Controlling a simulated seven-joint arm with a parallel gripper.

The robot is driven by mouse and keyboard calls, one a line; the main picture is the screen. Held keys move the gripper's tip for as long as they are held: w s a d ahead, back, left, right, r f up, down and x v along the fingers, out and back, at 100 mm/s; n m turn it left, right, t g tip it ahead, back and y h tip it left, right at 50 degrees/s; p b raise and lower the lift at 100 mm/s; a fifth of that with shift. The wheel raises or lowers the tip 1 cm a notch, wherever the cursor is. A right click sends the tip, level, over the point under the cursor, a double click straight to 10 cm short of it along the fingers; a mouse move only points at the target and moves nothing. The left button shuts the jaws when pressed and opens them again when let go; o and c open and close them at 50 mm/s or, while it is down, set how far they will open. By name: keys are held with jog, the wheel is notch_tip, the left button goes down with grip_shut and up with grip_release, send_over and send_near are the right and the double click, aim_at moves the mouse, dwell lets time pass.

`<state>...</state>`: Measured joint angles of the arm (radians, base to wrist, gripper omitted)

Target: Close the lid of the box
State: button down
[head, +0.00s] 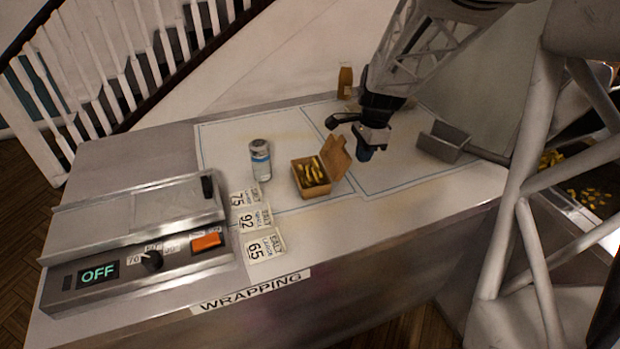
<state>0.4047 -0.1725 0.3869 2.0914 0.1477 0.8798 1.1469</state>
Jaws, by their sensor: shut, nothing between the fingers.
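A small brown cardboard box (312,187) stands on the steel counter, filled with golden fries (311,172). Its lid (337,157) stands open on the box's right side, tilted up and leaning away to the right. My gripper (365,153) is just right of the lid, pointing down, shut and empty. In this single view I cannot tell whether the gripper touches the lid; a small gap seems to show between them.
A salt shaker (260,161) stands left of the box. Price cards (256,219) lie in front of it. A wrapping machine (140,240) fills the left side. A metal scoop (445,142) lies to the right, and a sauce bottle (345,82) stands behind.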

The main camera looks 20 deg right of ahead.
aim_at(345, 153)
jog(key=shift+w+a+r, duration=0.1)
jog(key=shift+a+r, duration=0.05)
jog(key=shift+a, duration=1)
jog(key=shift+a+r, duration=0.15)
jog(key=shift+a, duration=0.1)
jog(key=shift+a+r, duration=0.3)
jog(key=shift+a, duration=0.35)
jog(key=shift+w+a+r, duration=0.1)
jog(key=shift+a+r, duration=0.2)
jog(key=shift+a, duration=0.25)
dwell(0.3)
jog(key=shift+a+r, duration=0.15)
jog(key=shift+a, duration=0.2)
jog(key=shift+a+r, duration=0.2)
jog(key=shift+a, duration=0.1)
